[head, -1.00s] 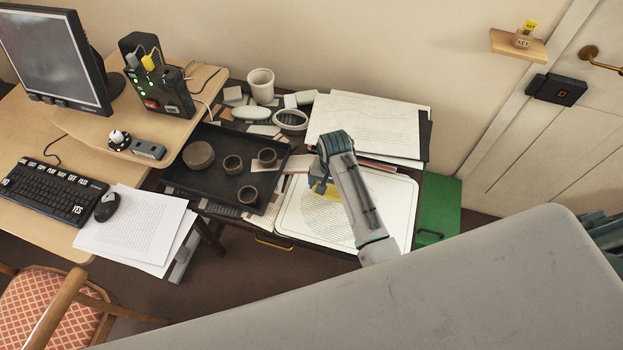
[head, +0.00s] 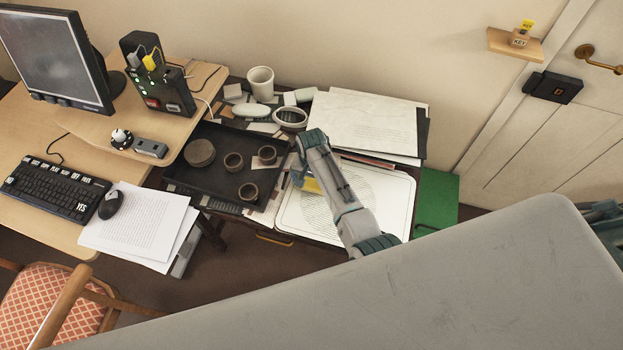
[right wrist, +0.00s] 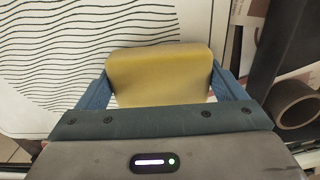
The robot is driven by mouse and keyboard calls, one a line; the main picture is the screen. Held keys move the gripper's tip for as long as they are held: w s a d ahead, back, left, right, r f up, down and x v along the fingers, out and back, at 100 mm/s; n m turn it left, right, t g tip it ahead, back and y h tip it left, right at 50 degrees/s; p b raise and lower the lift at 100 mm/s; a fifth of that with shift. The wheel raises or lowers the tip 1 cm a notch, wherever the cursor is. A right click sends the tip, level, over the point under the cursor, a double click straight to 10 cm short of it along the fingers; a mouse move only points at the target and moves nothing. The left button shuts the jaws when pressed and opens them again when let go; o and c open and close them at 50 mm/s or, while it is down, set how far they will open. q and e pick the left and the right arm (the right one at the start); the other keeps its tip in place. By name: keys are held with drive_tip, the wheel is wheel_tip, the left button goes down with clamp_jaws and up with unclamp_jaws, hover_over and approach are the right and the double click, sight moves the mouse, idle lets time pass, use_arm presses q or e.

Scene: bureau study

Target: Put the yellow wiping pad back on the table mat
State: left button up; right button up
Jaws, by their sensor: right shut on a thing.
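The yellow wiping pad (head: 312,186) is a small block between the fingers of my right gripper (head: 303,181). In the right wrist view the pad (right wrist: 160,72) sits squarely between both fingers of the shut gripper (right wrist: 160,88). The white table mat (head: 385,203), with rounded corners and a wavy line pattern, lies under the arm. In the right wrist view the mat (right wrist: 60,60) shows beneath and left of the pad. The pad is over the mat's left part; I cannot tell whether it touches. The forearm hides part of the mat. My left gripper is not in view.
A dark tray (head: 205,178) with several small brown cups stands just left of the gripper. A stack of papers (head: 365,125) lies behind the mat. A white cup (head: 260,84) and a white ring-shaped dish (head: 290,118) stand behind the tray. A green box (head: 437,200) is at the right.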

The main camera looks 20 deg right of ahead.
sight(312, 181)
drive_tip(key=shift+f, duration=0.1)
drive_tip(key=o, duration=0.7)
wheel_tip(312, 181, up, 12)
drive_tip(key=shift+r+b, duration=0.15)
drive_tip(key=shift+b, duration=0.55)
drive_tip(key=shift+s, duration=0.1)
